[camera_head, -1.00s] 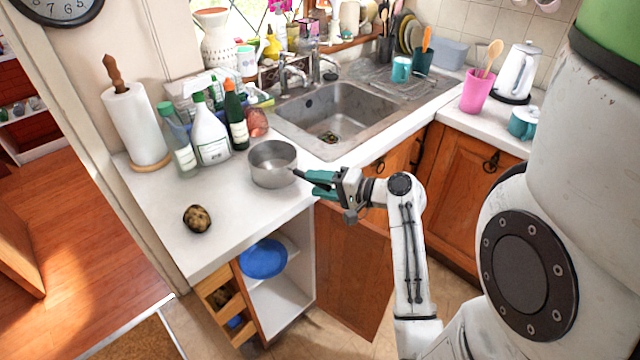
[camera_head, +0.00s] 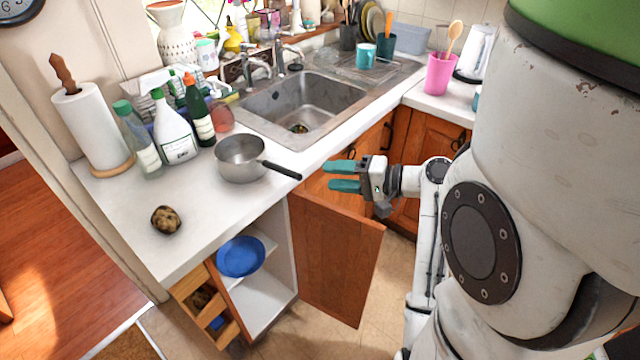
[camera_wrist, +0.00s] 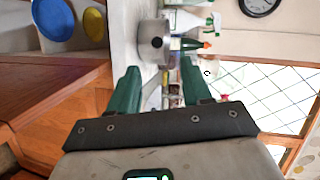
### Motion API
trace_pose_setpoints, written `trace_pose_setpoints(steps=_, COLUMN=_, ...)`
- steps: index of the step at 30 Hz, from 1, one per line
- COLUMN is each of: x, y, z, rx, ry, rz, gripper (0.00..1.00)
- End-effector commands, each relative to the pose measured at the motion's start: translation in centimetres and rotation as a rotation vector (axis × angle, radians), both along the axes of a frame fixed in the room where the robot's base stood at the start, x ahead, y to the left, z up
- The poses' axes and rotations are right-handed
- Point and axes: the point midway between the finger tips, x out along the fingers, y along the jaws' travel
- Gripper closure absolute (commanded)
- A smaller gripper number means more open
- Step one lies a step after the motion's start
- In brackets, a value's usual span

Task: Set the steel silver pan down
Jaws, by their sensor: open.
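The steel silver pan (camera_head: 240,160) stands upright on the white counter, left of the sink. Its dark handle (camera_head: 282,171) points right, toward the counter's front edge. My gripper (camera_head: 343,177) is open and empty, to the right of the handle end and apart from it, in front of the counter. In the wrist view the pan (camera_wrist: 153,40) shows beyond and between the two open green fingers (camera_wrist: 158,85), with its handle pointing toward the camera.
A potato (camera_head: 166,220) lies on the counter in front of the pan. Bottles (camera_head: 176,135) stand behind it, near the paper towel roll (camera_head: 92,128). The sink (camera_head: 305,105) is to the right. An open cabinet door (camera_head: 335,255) stands out below my gripper.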

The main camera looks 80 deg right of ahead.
Motion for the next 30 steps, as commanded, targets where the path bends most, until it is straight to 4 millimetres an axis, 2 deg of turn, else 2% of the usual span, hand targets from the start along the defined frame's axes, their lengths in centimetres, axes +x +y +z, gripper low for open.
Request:
trace_pose_setpoints(steps=5, x=0.0, y=0.3, z=-0.1, rx=0.000, ry=0.008, rz=0.008, gripper=0.51)
trace_pose_setpoints(steps=8, x=1.5, y=1.3, z=-1.4, rx=0.001, ry=0.057, rz=0.053, gripper=0.51)
trace_pose_setpoints(steps=10, x=3.5, y=2.9, z=-3.1, rx=-0.008, ry=0.128, rz=0.117, gripper=0.51)
trace_pose_setpoints(steps=15, x=8.1, y=9.5, z=-8.9, rx=-0.079, ry=0.390, rz=0.354, gripper=0.51)
trace_pose_setpoints(steps=19, x=9.6, y=14.9, z=-12.8, rx=-0.185, ry=0.595, rz=0.557, gripper=0.51)
trace_pose_setpoints(steps=24, x=9.2, y=21.2, z=-16.3, rx=-0.384, ry=0.839, rz=0.826, gripper=0.51)
trace_pose_setpoints(steps=27, x=8.1, y=24.1, z=-17.5, rx=-0.529, ry=0.963, rz=0.975, gripper=0.51)
trace_pose_setpoints(steps=30, x=7.0, y=26.0, z=-18.1, rx=-0.671, ry=1.061, rz=1.097, gripper=0.51)
